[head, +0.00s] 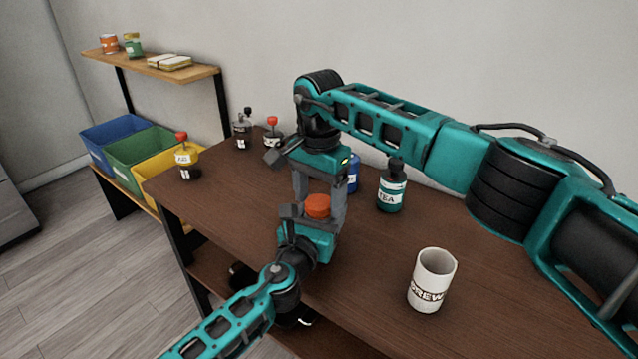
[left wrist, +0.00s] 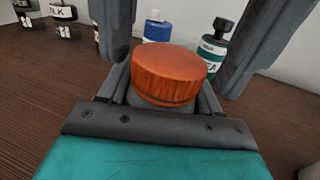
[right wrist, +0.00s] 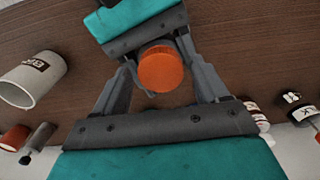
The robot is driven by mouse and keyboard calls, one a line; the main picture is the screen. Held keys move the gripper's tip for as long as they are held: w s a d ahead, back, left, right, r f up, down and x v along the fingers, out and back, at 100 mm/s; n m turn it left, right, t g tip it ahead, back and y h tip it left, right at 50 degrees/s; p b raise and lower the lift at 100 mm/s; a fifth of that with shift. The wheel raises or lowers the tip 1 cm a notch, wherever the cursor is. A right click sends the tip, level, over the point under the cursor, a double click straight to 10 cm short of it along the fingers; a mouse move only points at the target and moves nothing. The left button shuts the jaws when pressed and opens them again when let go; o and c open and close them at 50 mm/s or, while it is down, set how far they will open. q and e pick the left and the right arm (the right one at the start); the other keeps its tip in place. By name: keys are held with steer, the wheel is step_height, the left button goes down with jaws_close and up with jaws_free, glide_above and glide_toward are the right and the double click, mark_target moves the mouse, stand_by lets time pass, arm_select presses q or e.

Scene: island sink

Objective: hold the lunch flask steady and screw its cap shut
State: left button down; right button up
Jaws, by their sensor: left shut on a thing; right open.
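The orange cap (head: 317,204) sits on top of the lunch flask, and how tightly it is seated cannot be told. The flask's body is almost wholly hidden by my left gripper (head: 308,222), which is shut on it low at the table. The cap fills the middle of the left wrist view (left wrist: 170,72). My right gripper (head: 319,196) points down from above, open, one finger on each side of the cap. In the right wrist view the cap (right wrist: 162,68) lies between the fingers with gaps beside it.
A white mug (head: 432,280) stands at the right. A tea bottle (head: 392,188) and a blue bottle (head: 353,174) stand behind the flask. Coloured bins (head: 135,150) are beyond the left edge.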

steer(key=shift+c, duration=0.2)
steer(key=c, duration=1)
steer(key=shift+m, duration=1.7)
steer(key=shift+c, duration=0.3)
steer(key=o, duration=1.2)
steer(key=shift+c, duration=0.2)
steer(key=shift+r, duration=2.25)
